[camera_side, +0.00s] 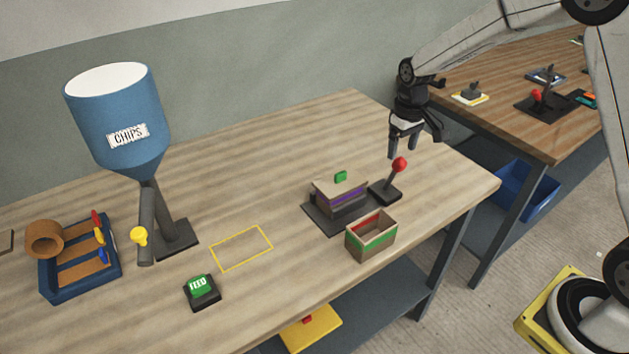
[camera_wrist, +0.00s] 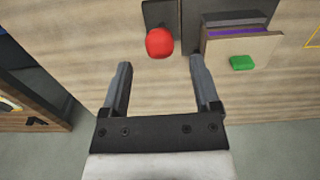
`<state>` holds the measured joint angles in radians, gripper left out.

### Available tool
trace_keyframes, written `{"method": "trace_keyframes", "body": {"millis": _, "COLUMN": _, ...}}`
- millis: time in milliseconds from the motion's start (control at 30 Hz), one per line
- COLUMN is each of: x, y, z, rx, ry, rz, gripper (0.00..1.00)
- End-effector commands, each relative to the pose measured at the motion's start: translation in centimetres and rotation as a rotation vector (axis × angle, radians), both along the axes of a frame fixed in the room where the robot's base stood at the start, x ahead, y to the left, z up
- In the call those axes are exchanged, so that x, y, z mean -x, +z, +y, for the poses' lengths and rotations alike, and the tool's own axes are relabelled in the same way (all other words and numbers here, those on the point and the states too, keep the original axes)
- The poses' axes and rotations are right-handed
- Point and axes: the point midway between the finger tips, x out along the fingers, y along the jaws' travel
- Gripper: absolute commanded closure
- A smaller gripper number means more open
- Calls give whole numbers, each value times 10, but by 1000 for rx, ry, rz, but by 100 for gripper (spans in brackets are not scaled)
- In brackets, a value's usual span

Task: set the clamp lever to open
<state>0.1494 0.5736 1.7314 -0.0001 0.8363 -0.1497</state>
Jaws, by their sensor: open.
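The clamp lever (camera_side: 397,172) has a red ball knob on a dark stalk. It rises from a small black base beside a clamp (camera_side: 341,194) on a dark plate, and leans to the right and up in the side view. In the wrist view the red knob (camera_wrist: 159,42) hides most of the stalk. My gripper (camera_side: 405,150) is open and empty, pointing down above and behind the lever. In the wrist view the knob lies just beyond the gap between my fingertips (camera_wrist: 160,65), apart from both. I cannot tell any lever markings.
An open box (camera_side: 370,238) with red and green bands stands in front of the clamp. A green block (camera_side: 341,177) tops the clamp, also seen in the wrist view (camera_wrist: 242,62). A blue chips hopper (camera_side: 118,115) and green feed button (camera_side: 201,289) are left. Table behind the clamp is clear.

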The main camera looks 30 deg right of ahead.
Motion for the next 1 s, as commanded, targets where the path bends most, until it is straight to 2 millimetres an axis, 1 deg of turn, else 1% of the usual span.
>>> {"method": "trace_keyframes", "body": {"millis": 300, "x": 1, "y": -38, "z": 0, "rx": 0, "ry": 0, "rz": 3, "gripper": 21}}
{"method": "trace_keyframes", "body": {"millis": 500, "x": 1, "y": -58, "z": 0, "rx": 0, "ry": 0, "rz": 1, "gripper": 21}}
{"method": "trace_keyframes", "body": {"millis": 700, "x": 0, "y": -66, "z": 0, "rx": 0, "ry": 0, "rz": -1, "gripper": 21}}
{"method": "trace_keyframes", "body": {"millis": 933, "x": 0, "y": -66, "z": 0, "rx": 0, "ry": 0, "rz": -1, "gripper": 21}}
{"method": "trace_keyframes", "body": {"millis": 967, "x": 0, "y": -66, "z": 0, "rx": 0, "ry": 0, "rz": -1, "gripper": 24}}
{"method": "trace_keyframes", "body": {"millis": 1000, "x": 0, "y": -66, "z": 0, "rx": 0, "ry": 0, "rz": -1, "gripper": 36}}
